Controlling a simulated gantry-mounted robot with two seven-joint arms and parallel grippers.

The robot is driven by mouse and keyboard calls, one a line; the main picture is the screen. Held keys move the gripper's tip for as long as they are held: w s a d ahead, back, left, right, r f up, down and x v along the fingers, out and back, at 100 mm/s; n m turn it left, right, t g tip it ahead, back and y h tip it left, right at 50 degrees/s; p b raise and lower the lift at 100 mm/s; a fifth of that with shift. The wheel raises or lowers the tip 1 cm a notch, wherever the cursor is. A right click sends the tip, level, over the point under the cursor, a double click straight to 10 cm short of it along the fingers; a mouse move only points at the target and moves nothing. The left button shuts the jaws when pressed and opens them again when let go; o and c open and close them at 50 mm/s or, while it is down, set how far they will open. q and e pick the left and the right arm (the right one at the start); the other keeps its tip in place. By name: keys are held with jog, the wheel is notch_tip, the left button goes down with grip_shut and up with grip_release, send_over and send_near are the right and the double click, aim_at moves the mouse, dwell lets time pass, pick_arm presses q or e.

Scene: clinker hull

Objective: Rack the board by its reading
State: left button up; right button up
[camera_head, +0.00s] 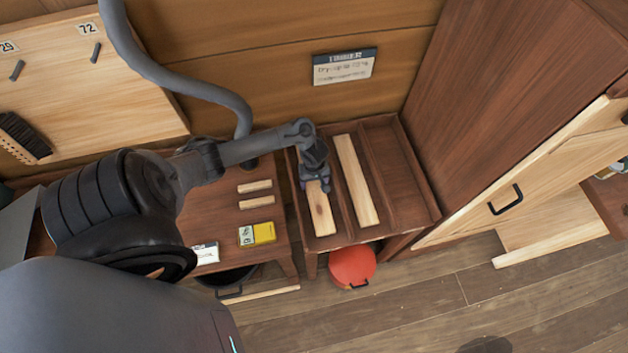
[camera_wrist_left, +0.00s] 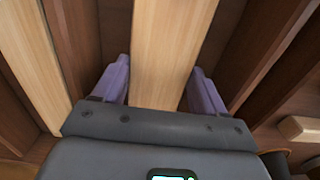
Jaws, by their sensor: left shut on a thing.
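A slotted brown rack (camera_head: 405,190) stands below the wall sign. A pale board (camera_head: 321,212) lies lengthwise in its left slot. My left gripper (camera_head: 315,183) reaches down over that board from the left and is shut on it, near its middle. In the left wrist view the board (camera_wrist_left: 165,50) runs between the two purple fingers of the gripper (camera_wrist_left: 158,92). A second pale board (camera_head: 357,182) lies in the middle slot, and the right slot is empty. A yellow box, possibly the meter (camera_head: 257,234), lies on the low table. My right gripper is not in view.
The low table (camera_head: 215,220) left of the rack holds two small wood blocks (camera_head: 256,194) and a white card (camera_head: 205,253). A sign (camera_head: 344,67) hangs on the wall. A red round container (camera_head: 352,266) stands on the floor. A tall cabinet (camera_head: 490,110) closes the right side.

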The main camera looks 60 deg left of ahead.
pick_arm(q)
jog(key=shift+f, duration=0.35)
dwell(0.4)
jog(key=o, duration=1.2)
jog(key=shift+o, duration=0.2)
